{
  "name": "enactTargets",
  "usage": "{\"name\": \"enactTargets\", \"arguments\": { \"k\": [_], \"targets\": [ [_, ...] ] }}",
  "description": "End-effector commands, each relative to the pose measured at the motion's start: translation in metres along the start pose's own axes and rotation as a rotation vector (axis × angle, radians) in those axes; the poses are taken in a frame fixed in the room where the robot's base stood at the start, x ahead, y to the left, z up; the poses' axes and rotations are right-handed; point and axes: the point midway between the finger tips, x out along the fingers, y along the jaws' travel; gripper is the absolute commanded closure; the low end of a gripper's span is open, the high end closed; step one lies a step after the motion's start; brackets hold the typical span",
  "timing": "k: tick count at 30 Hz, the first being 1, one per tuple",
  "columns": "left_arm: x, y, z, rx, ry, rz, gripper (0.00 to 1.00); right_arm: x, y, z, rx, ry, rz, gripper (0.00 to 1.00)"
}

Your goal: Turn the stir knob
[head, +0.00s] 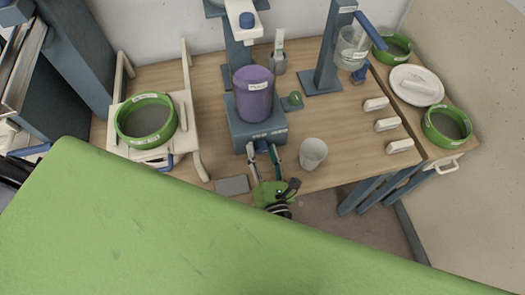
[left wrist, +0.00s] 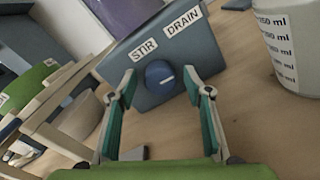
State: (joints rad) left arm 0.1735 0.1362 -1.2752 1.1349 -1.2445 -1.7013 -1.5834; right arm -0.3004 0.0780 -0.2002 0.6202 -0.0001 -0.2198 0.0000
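The stir knob (left wrist: 159,74) is a round blue dial with a white mark, on the front of the blue-grey machine base (head: 240,131). Labels STIR (left wrist: 143,48) and DRAIN (left wrist: 183,40) sit above it. A purple bucket (head: 254,95) stands on the base. My left gripper (head: 262,153) is in front of the base, its two fingers open and pointing at the knob. In the left wrist view one fingertip is on each side of the knob, with a gap visible. Contact cannot be confirmed. My right gripper is not in view.
A white measuring cup (head: 313,153) stands close to the right of the base. A grey plate (head: 232,185) lies near the table's front edge. A rack with a green-rimmed sieve (head: 146,120) is at left. White blocks (head: 387,124) lie at right.

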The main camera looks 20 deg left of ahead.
Motion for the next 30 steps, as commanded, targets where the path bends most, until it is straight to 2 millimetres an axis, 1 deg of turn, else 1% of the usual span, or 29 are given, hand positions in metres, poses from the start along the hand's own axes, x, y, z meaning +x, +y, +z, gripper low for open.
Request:
{"name": "enactTargets", "arguments": {
  "k": [5, 8, 11, 14, 21, 24, 27, 30],
  "targets": [
    [0.0, 0.0, 0.0, -0.001, 0.0, 0.0, 0.55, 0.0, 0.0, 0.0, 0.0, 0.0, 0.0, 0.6],
    [-0.001, 0.0, 0.0, -0.001, 0.0, 0.0, 0.55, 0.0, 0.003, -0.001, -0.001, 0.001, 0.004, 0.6],
    [-0.007, 0.0, 0.0, -0.001, 0.0, -0.001, 0.55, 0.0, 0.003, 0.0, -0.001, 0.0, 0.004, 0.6],
    [-0.022, -0.001, -0.001, -0.001, 0.003, -0.003, 0.55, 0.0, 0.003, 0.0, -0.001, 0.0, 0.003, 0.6],
    [-0.074, -0.001, -0.001, 0.0, 0.003, -0.002, 0.55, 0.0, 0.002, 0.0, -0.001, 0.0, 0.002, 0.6],
    [-0.093, -0.001, 0.0, 0.0, 0.003, -0.003, 0.55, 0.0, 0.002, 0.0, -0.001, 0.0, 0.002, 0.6],
    [-0.107, 0.0, 0.0, 0.0, 0.002, -0.001, 0.55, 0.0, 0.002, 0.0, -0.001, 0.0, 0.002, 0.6],
    [-0.116, 0.0, 0.0, 0.0, 0.0, -0.001, 0.55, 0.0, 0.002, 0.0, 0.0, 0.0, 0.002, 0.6]
  ]
}}
